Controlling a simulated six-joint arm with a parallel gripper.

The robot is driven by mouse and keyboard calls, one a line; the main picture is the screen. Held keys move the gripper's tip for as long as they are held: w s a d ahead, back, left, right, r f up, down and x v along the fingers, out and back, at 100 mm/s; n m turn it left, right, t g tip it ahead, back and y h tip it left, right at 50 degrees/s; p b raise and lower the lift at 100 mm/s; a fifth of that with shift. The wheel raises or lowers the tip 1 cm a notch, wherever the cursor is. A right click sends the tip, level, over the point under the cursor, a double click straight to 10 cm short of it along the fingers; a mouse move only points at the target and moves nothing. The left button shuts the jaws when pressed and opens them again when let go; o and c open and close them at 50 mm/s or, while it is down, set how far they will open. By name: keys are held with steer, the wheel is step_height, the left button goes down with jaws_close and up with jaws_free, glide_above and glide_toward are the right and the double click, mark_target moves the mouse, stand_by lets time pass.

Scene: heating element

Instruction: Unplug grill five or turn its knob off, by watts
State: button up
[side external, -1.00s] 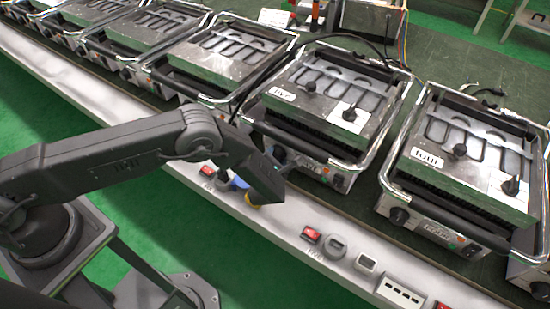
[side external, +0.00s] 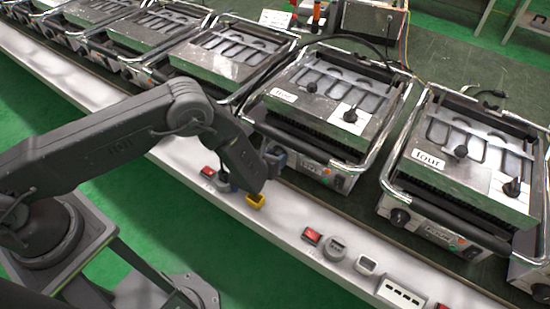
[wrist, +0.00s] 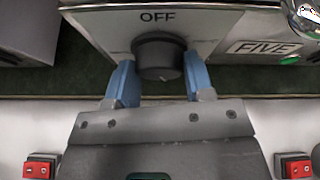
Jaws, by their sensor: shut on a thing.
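Grill five (side external: 335,85) stands on the bench, with a "five" plate on top and a "FIVE" label (wrist: 262,47) on its front panel. Its black round knob (wrist: 160,55) shows in the wrist view just under the word "OFF". A small light mark sits at the knob's lower right edge. My gripper (wrist: 158,85) has its two blue fingers on either side of the knob and is shut on it. In the side view my gripper (side external: 277,158) is at grill five's front, and the knob is mostly hidden behind it. A green light (wrist: 290,60) shows below the label.
The white ledge in front carries red switches (side external: 312,236), a yellow socket or plug (side external: 255,201) and grey sockets (side external: 336,249). Grill four (side external: 460,155) stands to the right. More grills are in a row to the left.

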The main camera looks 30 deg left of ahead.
steer(key=shift+a+n+h, duration=0.2)
steer(key=shift+n+h, duration=0.8)
steer(key=shift+n, duration=0.2)
steer(key=o, duration=0.9)
steer(key=v, duration=1.3)
steer(key=shift+s, duration=0.4)
steer(key=shift+a+r, duration=0.1)
